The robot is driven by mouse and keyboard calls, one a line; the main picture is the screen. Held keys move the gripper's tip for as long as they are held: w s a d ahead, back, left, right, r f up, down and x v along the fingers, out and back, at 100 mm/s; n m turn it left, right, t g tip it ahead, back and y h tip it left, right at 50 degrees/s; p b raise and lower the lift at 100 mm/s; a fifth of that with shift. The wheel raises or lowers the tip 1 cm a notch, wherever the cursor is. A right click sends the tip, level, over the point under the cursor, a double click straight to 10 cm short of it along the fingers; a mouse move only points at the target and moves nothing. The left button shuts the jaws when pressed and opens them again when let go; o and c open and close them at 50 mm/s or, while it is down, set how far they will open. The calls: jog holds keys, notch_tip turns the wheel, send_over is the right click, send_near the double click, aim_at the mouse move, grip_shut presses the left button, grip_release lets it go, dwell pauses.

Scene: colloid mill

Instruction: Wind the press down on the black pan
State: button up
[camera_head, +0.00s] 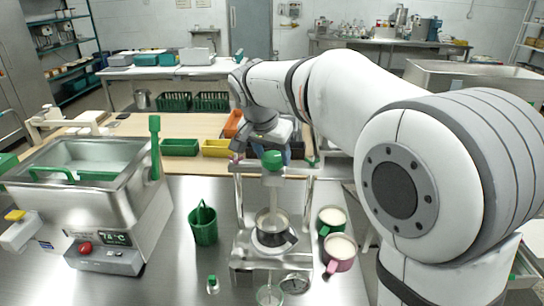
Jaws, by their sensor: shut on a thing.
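The press is a steel frame (238,205) standing on the steel bench. A green knob (272,160) tops its upright spindle (272,192). My gripper (271,151) reaches down from above and is shut on the green knob. Its fingers are small and partly hidden in this view. Under the spindle, a pan with a black band (276,243) sits inside the frame on the press's base. The spindle's lower end goes down into the pan. I cannot tell whether it touches what is inside.
A water bath (95,185) with a green lever stands left. A green basket (204,226) is left of the press. Green (331,220) and pink (339,252) cups of white stuff stand close on its right. A dial gauge (295,283) and a glass (269,296) are in front.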

jog(key=m+g+h, duration=0.1)
jog(key=m, duration=0.3)
jog(key=shift+a+m, duration=0.1)
jog(key=shift+m, duration=0.2)
jog(key=shift+w+m+g+h, duration=0.1)
jog(key=shift+m+g+h, duration=0.3)
jog(key=shift+m, duration=0.75)
jog(key=shift+w+m+g+h, duration=0.15)
jog(key=shift+m+g, duration=0.35)
jog(key=shift+m, duration=0.65)
jog(key=shift+s, duration=0.1)
jog(key=o, duration=1)
jog(key=shift+a, duration=0.1)
jog(key=w+v, duration=0.1)
jog(key=v, duration=0.6)
jog(key=shift+s+a+r, duration=0.2)
jog(key=shift+s+r, duration=0.15)
jog(key=shift+s, duration=0.2)
